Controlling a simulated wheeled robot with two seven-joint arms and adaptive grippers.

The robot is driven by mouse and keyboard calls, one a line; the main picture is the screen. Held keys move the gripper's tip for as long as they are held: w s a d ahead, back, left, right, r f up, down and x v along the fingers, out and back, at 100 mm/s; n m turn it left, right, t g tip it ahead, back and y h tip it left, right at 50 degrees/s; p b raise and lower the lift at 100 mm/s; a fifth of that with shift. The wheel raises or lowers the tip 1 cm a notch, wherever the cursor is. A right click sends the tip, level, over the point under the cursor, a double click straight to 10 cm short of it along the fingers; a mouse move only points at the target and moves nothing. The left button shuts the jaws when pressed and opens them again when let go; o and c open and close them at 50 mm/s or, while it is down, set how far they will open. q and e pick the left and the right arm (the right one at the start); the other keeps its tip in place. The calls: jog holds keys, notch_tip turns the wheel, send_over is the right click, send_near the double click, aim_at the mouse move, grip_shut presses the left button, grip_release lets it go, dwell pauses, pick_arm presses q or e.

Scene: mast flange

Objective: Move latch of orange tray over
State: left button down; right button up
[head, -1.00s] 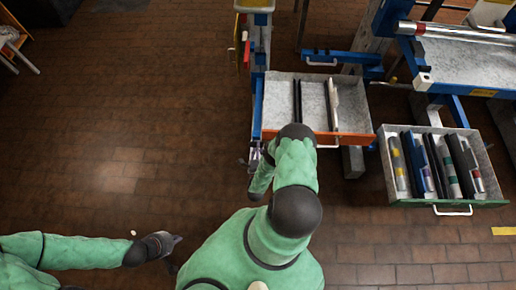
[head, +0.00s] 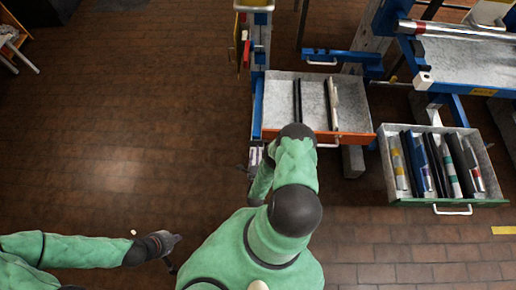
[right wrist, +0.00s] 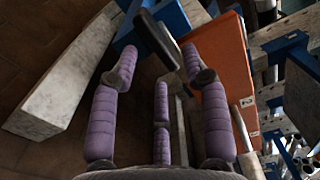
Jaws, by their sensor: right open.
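The orange-fronted tray (head: 345,138) is at upper centre in the head view; its orange face (right wrist: 222,60) also shows in the right wrist view. A dark bar (right wrist: 157,38), which looks like its latch, sits by a blue bracket at the tray's corner. My right gripper (right wrist: 158,66) has purple fingers spread open, with the bar at or just beyond its fingertips; contact cannot be judged. In the head view, my right arm partly hides this gripper (head: 254,158) and the latch. My left gripper (head: 174,250) is at lower left, fingers apart, empty, over bare floor.
A green-fronted tray (head: 450,203) holding several tools stands to the right. Blue frame posts (head: 259,50) rise at the tray's left. A grey stone-like block (right wrist: 62,95) lies left of my right fingers. The brown tiled floor (head: 120,130) at left is clear.

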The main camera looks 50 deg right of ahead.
jog(key=v, duration=0.8)
jog(key=shift+s+a, duration=0.25)
jog(key=shift+s, duration=0.05)
jog(key=w+a+n+g+y+p, duration=0.1)
jog(key=w+a+n+y+p, duration=0.35)
jog(key=w+n+y, duration=0.75)
jog(key=w+a+r+n+g+y, duration=0.1)
jog(key=a+r+n+g+y, duration=0.1)
jog(key=a+r+n+g, duration=0.45)
jog(key=s+a+r+n+g+y+p, duration=0.2)
jog(key=s+a+r+n, duration=0.5)
jog(key=s+a+r, duration=0.6)
notch_tip(320, 180, up, 4)
jog(key=shift+s+f+g+y, duration=0.25)
jog(key=shift+s+g+y, duration=0.4)
jog(key=shift+g+y, duration=0.25)
